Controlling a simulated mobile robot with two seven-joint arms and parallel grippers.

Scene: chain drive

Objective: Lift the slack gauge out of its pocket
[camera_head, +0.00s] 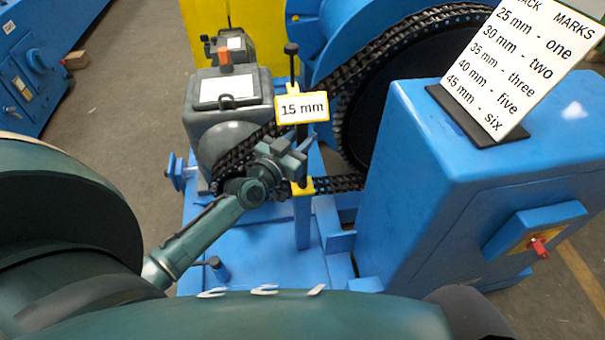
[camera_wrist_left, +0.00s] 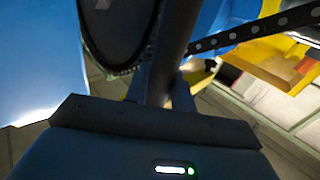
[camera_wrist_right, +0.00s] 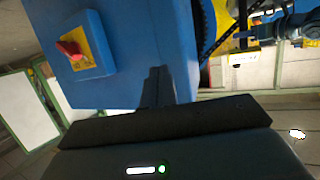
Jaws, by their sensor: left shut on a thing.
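The slack gauge is an upright black rod with a round knob (camera_head: 291,48) on top. A yellow-edged "15 mm" plate (camera_head: 301,107) is at its upper part. My left gripper (camera_head: 287,154) is shut on the rod below the plate; the dark rod (camera_wrist_left: 178,45) also stands between the fingers in the left wrist view. A yellow block (camera_head: 303,187) sits at the rod's foot on a blue post, beside the lower chain. I cannot tell how deep the foot sits. My right gripper (camera_wrist_right: 158,85) appears shut and empty, in front of the blue cabinet in its wrist view.
The black chain (camera_head: 345,92) runs from the grey motor side (camera_head: 215,118) to the large wheel (camera_head: 365,140), close behind the gauge. A blue cabinet (camera_head: 430,185) with a red switch (camera_head: 540,247) and a slack-marks card (camera_head: 520,70) stands at the right.

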